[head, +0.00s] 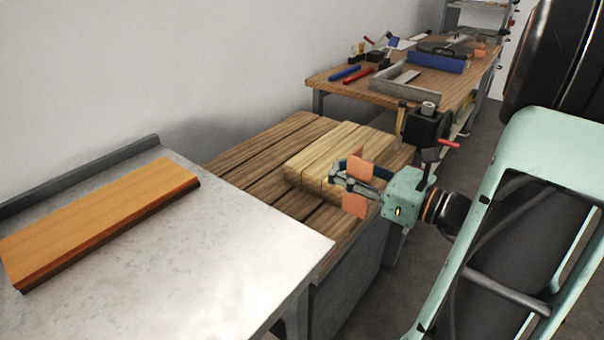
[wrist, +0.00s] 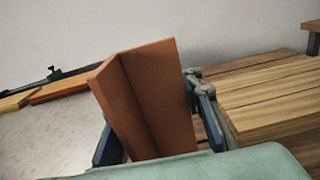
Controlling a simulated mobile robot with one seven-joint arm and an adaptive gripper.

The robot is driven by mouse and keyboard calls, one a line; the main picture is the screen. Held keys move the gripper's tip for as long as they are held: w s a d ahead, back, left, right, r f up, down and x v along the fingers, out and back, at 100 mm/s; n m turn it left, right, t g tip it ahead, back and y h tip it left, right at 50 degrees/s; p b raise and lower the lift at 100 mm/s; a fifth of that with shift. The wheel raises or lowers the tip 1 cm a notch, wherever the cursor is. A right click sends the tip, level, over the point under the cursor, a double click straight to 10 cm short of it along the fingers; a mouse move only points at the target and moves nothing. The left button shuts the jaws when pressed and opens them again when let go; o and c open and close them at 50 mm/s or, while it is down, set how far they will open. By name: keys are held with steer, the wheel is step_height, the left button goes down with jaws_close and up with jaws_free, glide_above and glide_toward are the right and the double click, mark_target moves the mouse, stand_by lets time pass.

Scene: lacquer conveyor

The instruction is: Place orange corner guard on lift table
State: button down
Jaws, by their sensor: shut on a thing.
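The orange corner guard (head: 355,204) is an L-shaped piece with two flat flanges. My gripper (head: 346,175) is shut on it and holds it beside the right end of a stack of pale boards. In the wrist view the guard (wrist: 157,95) stands tilted between the two dark blue fingers of my gripper (wrist: 152,115). The fingers hide part of it in the head view. No label marks the lift table. A low slatted wooden table (head: 262,147) carries the boards, and a grey metal-topped table (head: 245,250) stands left of it.
An orange-brown board (head: 100,215) lies on the grey table, whose right part is bare. The pale board stack (head: 325,150) is close to my gripper. A farther workbench (head: 340,88) holds tools and trays. A wall runs behind the tables.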

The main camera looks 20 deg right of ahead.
steer(key=shift+w+a+f+b, duration=0.2)
steer(key=shift+w+f+b, duration=1.25)
steer(key=shift+w+f, duration=1.7)
steer(key=shift+w+a+f+b, duration=0.15)
steer(key=shift+w+f+b, duration=1.3)
steer(key=shift+w+f, duration=1.65)
steer(key=shift+f, duration=0.15)
steer(key=c, duration=1.4)
jaws_free()
steer(key=shift+o, duration=0.2)
